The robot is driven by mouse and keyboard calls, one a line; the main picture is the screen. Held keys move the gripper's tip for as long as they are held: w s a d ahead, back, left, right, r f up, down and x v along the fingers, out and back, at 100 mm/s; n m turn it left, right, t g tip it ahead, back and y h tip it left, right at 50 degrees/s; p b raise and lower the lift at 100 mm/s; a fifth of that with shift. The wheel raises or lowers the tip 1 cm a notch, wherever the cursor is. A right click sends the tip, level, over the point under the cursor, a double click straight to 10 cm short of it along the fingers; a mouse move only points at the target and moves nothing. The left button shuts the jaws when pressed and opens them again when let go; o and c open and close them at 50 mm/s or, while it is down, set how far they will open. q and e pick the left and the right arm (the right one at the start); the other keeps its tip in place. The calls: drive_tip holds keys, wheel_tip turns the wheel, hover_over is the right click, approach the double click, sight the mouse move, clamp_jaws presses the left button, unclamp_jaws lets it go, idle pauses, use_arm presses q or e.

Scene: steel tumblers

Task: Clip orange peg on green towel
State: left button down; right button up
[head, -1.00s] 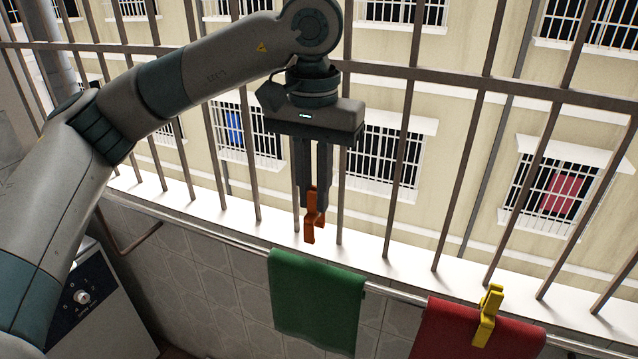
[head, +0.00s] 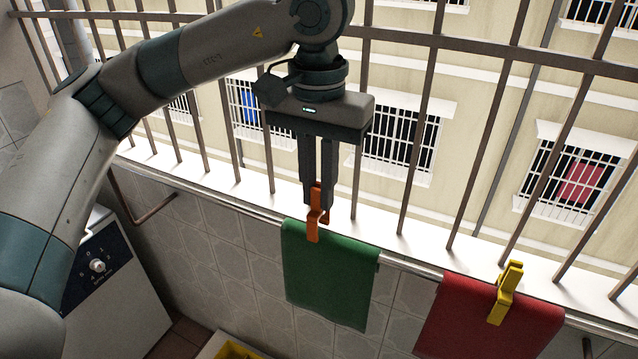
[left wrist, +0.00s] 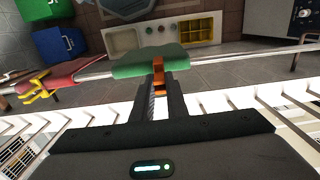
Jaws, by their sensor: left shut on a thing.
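The green towel (head: 328,275) hangs folded over the rail in the middle of the head view. It also shows in the left wrist view (left wrist: 135,66). My left gripper (head: 319,198) points down above the towel's top edge and is shut on the orange peg (head: 313,228). The peg's near leg overlaps the front of the towel near its upper edge, left of its middle. Its other leg appears on the far side of the rail. In the left wrist view the peg (left wrist: 158,68) crosses the towel's edge. I cannot tell whether it grips the cloth. My right gripper is not in view.
A red towel (head: 470,325) with a yellow peg (head: 505,293) hangs on the same rail (head: 408,264) to the right. Window bars (head: 418,130) stand close behind my gripper. A white machine (head: 120,300) with a knob is at the left.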

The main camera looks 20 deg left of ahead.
sight(318, 207)
use_arm(q)
drive_tip(key=shift+f+b, duration=1.2)
drive_tip(key=shift+f, duration=0.35)
drive_tip(key=c, duration=1.7)
unclamp_jaws()
drive_tip(key=shift+o, duration=0.2)
